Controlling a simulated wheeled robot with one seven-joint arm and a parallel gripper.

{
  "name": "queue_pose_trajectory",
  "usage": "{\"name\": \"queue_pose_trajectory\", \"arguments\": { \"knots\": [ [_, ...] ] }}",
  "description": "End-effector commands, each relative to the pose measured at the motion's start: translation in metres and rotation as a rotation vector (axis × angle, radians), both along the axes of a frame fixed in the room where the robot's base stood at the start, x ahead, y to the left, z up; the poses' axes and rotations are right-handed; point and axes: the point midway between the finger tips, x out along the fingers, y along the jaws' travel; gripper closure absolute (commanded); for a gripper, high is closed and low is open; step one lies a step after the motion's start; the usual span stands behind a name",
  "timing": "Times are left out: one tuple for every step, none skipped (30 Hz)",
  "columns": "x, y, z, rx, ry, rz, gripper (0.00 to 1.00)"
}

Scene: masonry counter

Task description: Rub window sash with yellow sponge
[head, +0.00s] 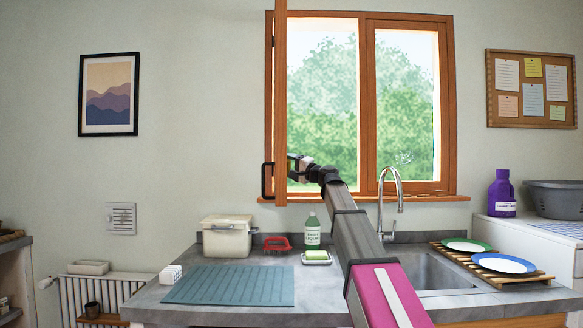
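The wooden window sash (281,100) is swung open and seen nearly edge-on at the left of the window, with a black handle (267,180) low on its left side. My gripper (293,168) is at the end of my raised arm, just right of the sash's lower part. Whether it touches the sash is unclear. A small yellow-green patch shows at the fingers; I cannot tell if it is the yellow sponge or foliage behind. A yellow-green block (317,255) lies on a white dish (317,261) on the counter; it may be soap or a sponge.
A green bottle (312,234), red brush (277,243) and cream bin (227,237) stand along the counter back. A blue-grey mat (230,286) lies in front, beside a white block (171,274). The tap (391,195) rises right of my arm; plates (503,263) rest on a rack.

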Motion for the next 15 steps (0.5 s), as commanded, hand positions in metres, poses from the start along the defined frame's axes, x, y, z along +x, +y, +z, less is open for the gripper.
{"name": "queue_pose_trajectory", "arguments": {
  "knots": [
    [0.000,0.001,0.000,0.000,0.000,0.001,0.57],
    [0.000,0.002,0.000,0.000,0.000,0.001,0.57],
    [0.000,0.002,0.000,0.000,0.000,0.001,0.57],
    [-0.001,0.003,0.000,0.000,0.000,0.001,0.57],
    [-0.001,0.003,0.000,0.000,0.000,0.001,0.57],
    [-0.001,0.004,0.000,0.000,0.000,0.001,0.57],
    [-0.001,0.004,0.000,0.000,0.000,0.000,0.57],
    [0.000,0.004,0.000,0.000,0.000,0.000,0.57],
    [0.000,0.004,0.000,0.000,0.000,0.000,0.57],
    [0.001,0.004,0.000,0.000,0.001,0.001,0.57],
    [0.002,0.004,0.000,0.000,0.001,0.001,0.57],
    [0.004,0.004,0.000,0.000,0.001,0.001,0.57],
    [0.006,0.005,0.001,0.000,0.001,0.001,0.57],
    [0.008,0.005,0.001,0.000,0.001,0.001,0.57],
    [0.011,0.005,0.001,0.000,0.001,0.001,0.57]
  ]
}}
